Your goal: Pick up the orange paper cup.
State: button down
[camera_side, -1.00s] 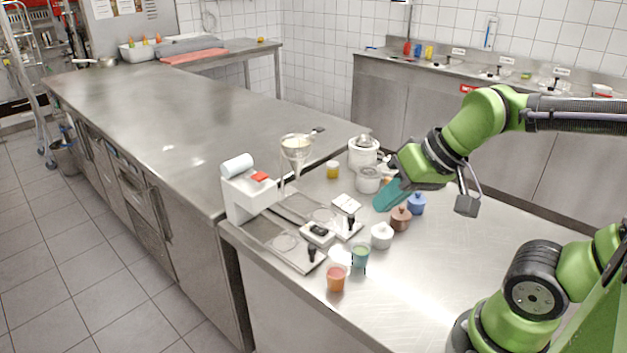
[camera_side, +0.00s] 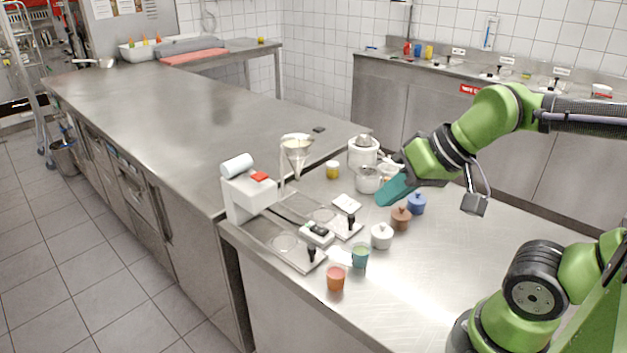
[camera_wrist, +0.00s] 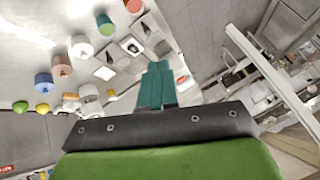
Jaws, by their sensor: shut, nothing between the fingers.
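The orange paper cup (camera_side: 336,278) stands upright near the front edge of the steel counter in the side view. In the wrist view the orange cup (camera_wrist: 133,5) is cut off by the top edge. My gripper (camera_side: 381,202) is farther back, above the counter by the lidded pots, well apart from the cup. Its teal fingers are together with nothing between them; the wrist view also shows my gripper (camera_wrist: 158,66) closed.
A teal cup (camera_side: 360,256) stands just behind the orange cup. White (camera_side: 381,236), brown (camera_side: 401,218) and blue (camera_side: 416,203) lidded pots line up behind it. A scale tray (camera_side: 300,262) lies left of the cups. The counter to their right is clear.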

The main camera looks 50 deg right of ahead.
jog(key=c, duration=1.8)
grip_release()
jog(key=shift+c, duration=0.2)
jog(key=o, duration=1.4)
jog(key=shift+c, duration=0.2)
jog(key=n+g+h, duration=0.2)
jog(key=n+g, duration=0.5)
jog(key=n, duration=0.1)
send_over(336, 274)
jog(key=s+a, duration=0.1)
notch_tip(336, 274, down, 7)
jog(key=shift+n, duration=0.3)
notch_tip(336, 274, down, 11)
jog(key=shift+s+a, duration=0.1)
jog(key=shift+s, duration=0.05)
jog(key=shift+f, duration=3.05)
